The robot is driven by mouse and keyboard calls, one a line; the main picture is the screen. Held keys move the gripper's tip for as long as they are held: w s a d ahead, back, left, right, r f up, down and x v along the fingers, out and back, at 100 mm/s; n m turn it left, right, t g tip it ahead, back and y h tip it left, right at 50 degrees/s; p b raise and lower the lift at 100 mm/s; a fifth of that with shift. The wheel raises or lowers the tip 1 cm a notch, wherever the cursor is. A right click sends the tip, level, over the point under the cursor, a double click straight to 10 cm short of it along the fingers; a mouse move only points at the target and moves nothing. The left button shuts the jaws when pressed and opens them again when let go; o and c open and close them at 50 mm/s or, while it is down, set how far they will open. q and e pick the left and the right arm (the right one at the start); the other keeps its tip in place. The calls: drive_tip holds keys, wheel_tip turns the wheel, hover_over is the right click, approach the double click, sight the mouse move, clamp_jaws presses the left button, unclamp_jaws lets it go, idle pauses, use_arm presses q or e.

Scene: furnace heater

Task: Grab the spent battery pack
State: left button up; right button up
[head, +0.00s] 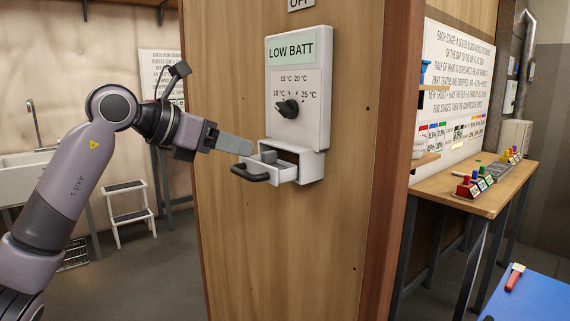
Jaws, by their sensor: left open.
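A white thermostat (315,110) with a "LOW BATT" display and a black dial is mounted on a wooden wall. Under it a small white drawer (290,172) is pulled out, with a dark handle (250,174) on its front. A grey block (268,156) shows inside the drawer, likely the battery pack; its lower part is hidden by the drawer walls. My left gripper (246,148) is open and comes in from the left, its fingers pointing right. In the picture its fingertips are just left of the block. I cannot tell whether they touch it. My right gripper is not in view.
The wooden wall (290,250) stands close behind the drawer. On the right, a wooden bench (470,198) holds several coloured items, and a blue surface (530,298) carries a red-handled tool (514,278). A white step stool (130,212) stands at left.

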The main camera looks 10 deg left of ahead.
sight(270, 151)
use_arm(q)
drive_tip(key=x, duration=0.1)
drive_tip(key=p+x, duration=0.1)
drive_tip(key=shift+w+d+r, duration=0.1)
drive_tip(key=shift+w+d, duration=0.15)
drive_tip(key=shift+d, duration=0.05)
drive_tip(key=p+x, duration=0.1)
drive_tip(key=x, duration=0.2)
drive_tip(key=shift+w+d, duration=0.2)
drive_tip(key=shift+w, duration=0.05)
drive_tip(key=shift+w+d+f, duration=0.2)
drive_tip(key=shift+w+d, duration=0.05)
drive_tip(key=shift+w, duration=0.1)
clamp_jaws()
